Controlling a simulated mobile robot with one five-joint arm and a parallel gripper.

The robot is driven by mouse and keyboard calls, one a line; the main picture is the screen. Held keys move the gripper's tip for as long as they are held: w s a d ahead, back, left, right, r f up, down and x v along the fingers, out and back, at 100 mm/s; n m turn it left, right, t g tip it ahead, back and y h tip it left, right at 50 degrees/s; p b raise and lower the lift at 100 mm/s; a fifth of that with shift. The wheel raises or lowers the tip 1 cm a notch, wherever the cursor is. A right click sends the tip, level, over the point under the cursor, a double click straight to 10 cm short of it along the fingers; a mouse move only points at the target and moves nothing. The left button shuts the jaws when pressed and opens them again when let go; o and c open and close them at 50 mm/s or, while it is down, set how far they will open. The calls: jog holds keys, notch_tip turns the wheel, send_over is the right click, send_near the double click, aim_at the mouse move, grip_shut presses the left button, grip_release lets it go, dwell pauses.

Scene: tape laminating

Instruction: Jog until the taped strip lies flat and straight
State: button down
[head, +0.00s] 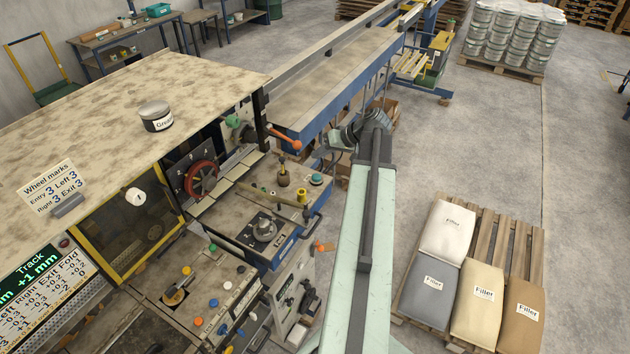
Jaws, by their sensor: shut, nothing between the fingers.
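My gripper (336,141) is small and dark at the far end of my pale green arm, beside the machine's blue-edged outfeed table (335,75). Its fingers look shut and hold nothing visible. A red handwheel (201,180) sits on a dark numbered plate. The control panel (212,290) carries several coloured buttons and knobs. A round grey knob (263,228) stands on the machine top. I cannot make out the taped strip clearly.
A lidded tub (156,117) stands on the mottled top.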

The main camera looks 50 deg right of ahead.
aim_at(319, 177)
notch_tip(319, 177, down, 6)
jog(key=b, duration=0.5)
jog(key=shift+f, duration=0.25)
jog(key=shift+r, duration=0.1)
dwell(1.2)
jog(key=shift+f+b, duration=0.45)
jog(key=shift+b, duration=0.05)
